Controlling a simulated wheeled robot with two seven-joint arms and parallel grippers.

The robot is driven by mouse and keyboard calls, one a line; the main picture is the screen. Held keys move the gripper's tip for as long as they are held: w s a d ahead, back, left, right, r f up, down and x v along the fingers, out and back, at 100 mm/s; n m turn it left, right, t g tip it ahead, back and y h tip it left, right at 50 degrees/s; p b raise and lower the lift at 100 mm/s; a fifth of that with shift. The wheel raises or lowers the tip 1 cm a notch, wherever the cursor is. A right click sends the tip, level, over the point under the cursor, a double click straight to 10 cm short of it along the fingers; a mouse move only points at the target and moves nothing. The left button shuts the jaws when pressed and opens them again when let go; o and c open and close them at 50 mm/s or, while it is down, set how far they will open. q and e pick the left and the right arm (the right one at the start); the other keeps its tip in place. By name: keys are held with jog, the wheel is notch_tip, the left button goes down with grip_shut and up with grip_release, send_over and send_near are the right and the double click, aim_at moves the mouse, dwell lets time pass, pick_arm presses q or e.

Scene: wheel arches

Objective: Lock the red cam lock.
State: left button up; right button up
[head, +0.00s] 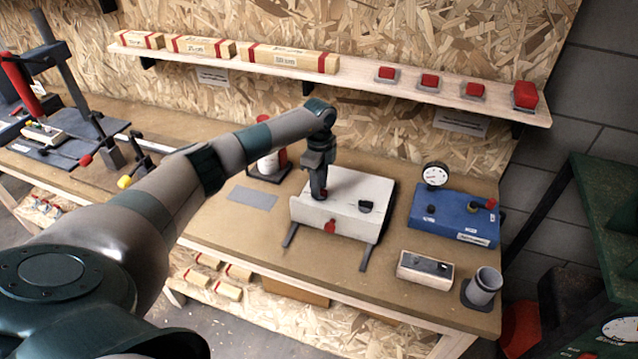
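A white box (345,222) with a sloping top stands on the workbench. A small red part (321,195) shows on its top, at the fingertips of my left gripper (319,188), and is mostly hidden by them. It may be the red cam lock. A black knob (367,206) sits to the right on the same top. A second red part (330,227) hangs on the box's front face. My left gripper points down at the box top. Whether its fingers are closed on the red part is too small to tell. My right gripper is not in view.
A blue case (455,217) with a gauge (435,175) stands right of the box. A pale block (425,270) and a grey cup (482,288) are at the front right. A shelf (420,90) with red buttons and wooden bars runs above.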

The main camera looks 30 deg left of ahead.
pick_arm(q)
jog(key=shift+c, duration=0.3)
grip_shut()
